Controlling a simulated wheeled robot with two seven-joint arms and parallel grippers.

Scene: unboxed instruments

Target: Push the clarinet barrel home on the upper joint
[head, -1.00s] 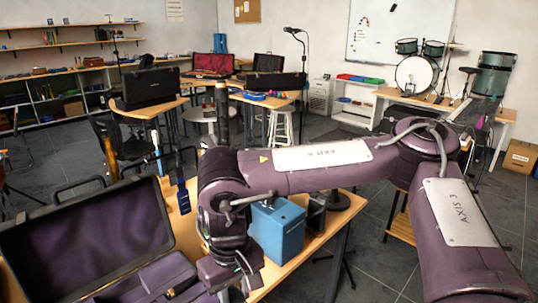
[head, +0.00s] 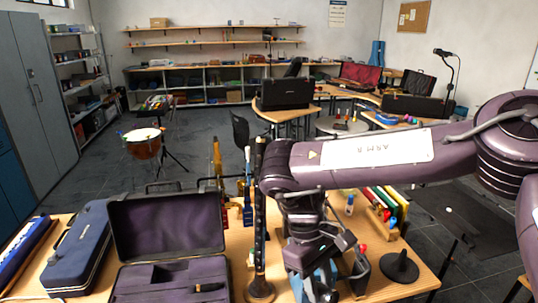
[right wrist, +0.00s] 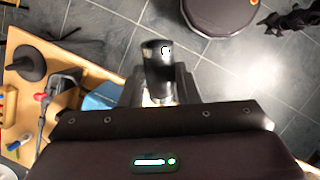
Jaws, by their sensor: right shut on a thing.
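A tall black clarinet body (head: 259,215) stands upright on the table, its flared foot (head: 259,291) near the front edge. I take it to hold the upper joint; its top lies beside my right arm. My right gripper (right wrist: 159,88) is shut on a short black cylinder (right wrist: 158,62), which looks like the barrel, seen nearly end-on in the right wrist view. In the head view my right gripper (head: 318,290) points down to the right of the clarinet, apart from it, and the held piece cannot be made out. My left gripper is not in view.
An open case (head: 168,227) with a dark piece (head: 208,287) in it stands left of the clarinet. A closed blue case (head: 77,250) is further left. A round black stand base (head: 398,266) and coloured books (head: 385,207) lie to the right.

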